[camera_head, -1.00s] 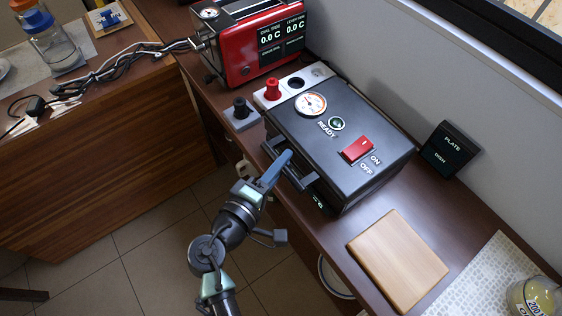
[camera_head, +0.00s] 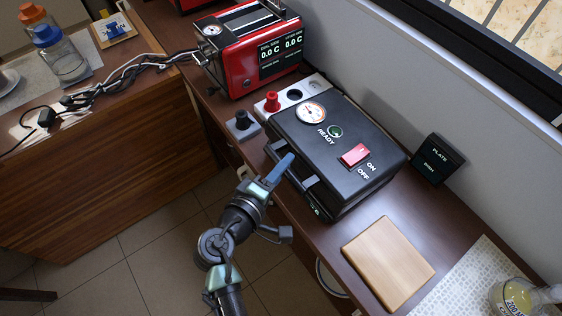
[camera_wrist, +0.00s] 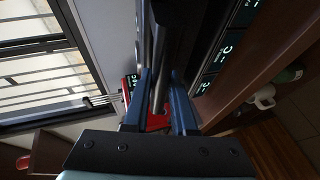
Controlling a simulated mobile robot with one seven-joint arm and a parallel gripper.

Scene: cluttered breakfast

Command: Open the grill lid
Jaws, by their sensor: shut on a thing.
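The grill (camera_head: 335,150) is a black box on the brown counter in the head view. Its lid carries a round gauge (camera_head: 312,112), a READY light and a red ON/OFF switch (camera_head: 355,155). The lid looks down. A dark handle bar (camera_head: 310,182) runs along the front edge. My gripper (camera_head: 282,168) reaches it from the lower left. In the wrist view, my blue fingers (camera_wrist: 163,104) stand on both sides of the dark bar and are shut on it. The far finger is hidden in the head view.
A red toaster-like device (camera_head: 250,50) stands behind the grill. A black knob block (camera_head: 242,124) is beside it. A wooden board (camera_head: 388,262) lies to the front right, and a PLATE display (camera_head: 437,158) stands by the wall. Cables (camera_head: 110,85) cross the left counter.

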